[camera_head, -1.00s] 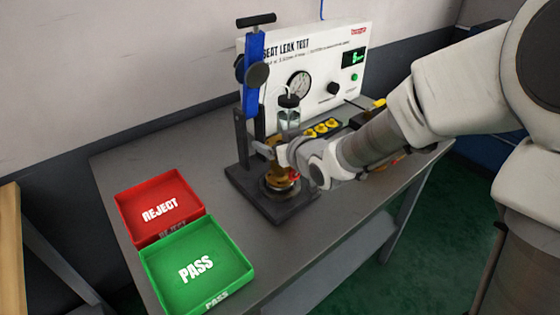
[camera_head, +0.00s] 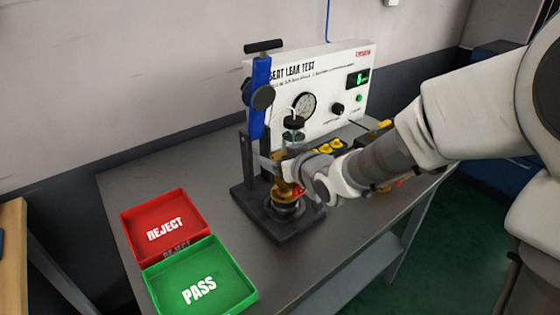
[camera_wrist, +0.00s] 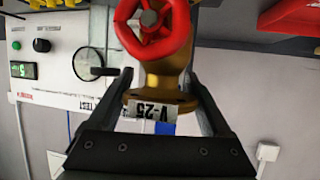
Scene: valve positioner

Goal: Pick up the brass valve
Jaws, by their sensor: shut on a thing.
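The brass valve (camera_head: 283,188) stands at the black test fixture (camera_head: 265,225) on the bench, just over its round seat. I cannot tell whether its lower end touches the seat. In the wrist view the valve's brass body (camera_wrist: 163,80) shows a red handwheel (camera_wrist: 153,30) and a flange with a tag reading V-25 (camera_wrist: 152,112). My gripper (camera_head: 292,172) reaches in from the right. In the wrist view its two fingers (camera_wrist: 158,92) stand on either side of the brass body, shut on it. The fingers partly hide the valve in the head view.
A blue clamp (camera_head: 259,95) rises behind the valve. The white seat leak test panel (camera_head: 325,75) with gauge stands behind, with a jar (camera_head: 294,132) and yellow-topped parts (camera_head: 330,146) near it. The red REJECT tray (camera_head: 165,225) and green PASS tray (camera_head: 200,285) lie left, empty.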

